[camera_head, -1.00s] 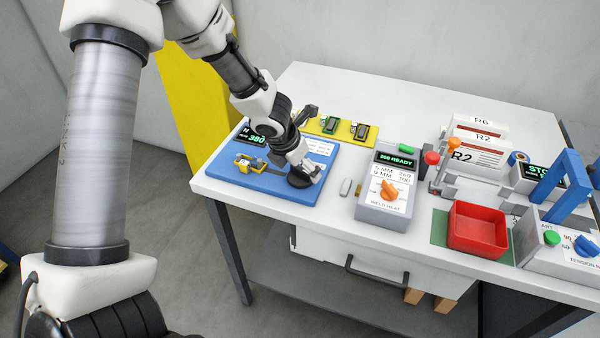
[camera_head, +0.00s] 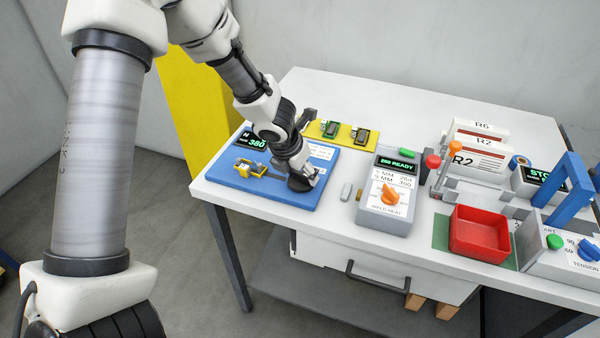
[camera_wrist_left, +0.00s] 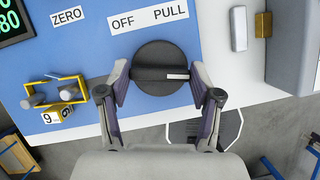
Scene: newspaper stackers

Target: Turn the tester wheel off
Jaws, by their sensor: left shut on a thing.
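The tester wheel is a round black knob (camera_wrist_left: 158,56) with a raised grip bar and a short white mark, on a blue tester board (camera_head: 228,178). In the left wrist view the white mark points right, and the labels OFF (camera_wrist_left: 123,23) and PULL (camera_wrist_left: 170,12) lie above the wheel. My left gripper (camera_head: 303,177) is down at the wheel; in the wrist view its fingers (camera_wrist_left: 160,84) stand on either side of the wheel, shut on it. In the head view the gripper hides part of the wheel. My right gripper is not in view.
A yellow gauge fixture (camera_head: 252,167) and a green-digit display (camera_head: 254,139) are on the same board. To the right stand the weld heat box (camera_head: 385,213) with its orange knob and a red tray (camera_head: 478,251). A small grey block (camera_head: 346,191) lies between.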

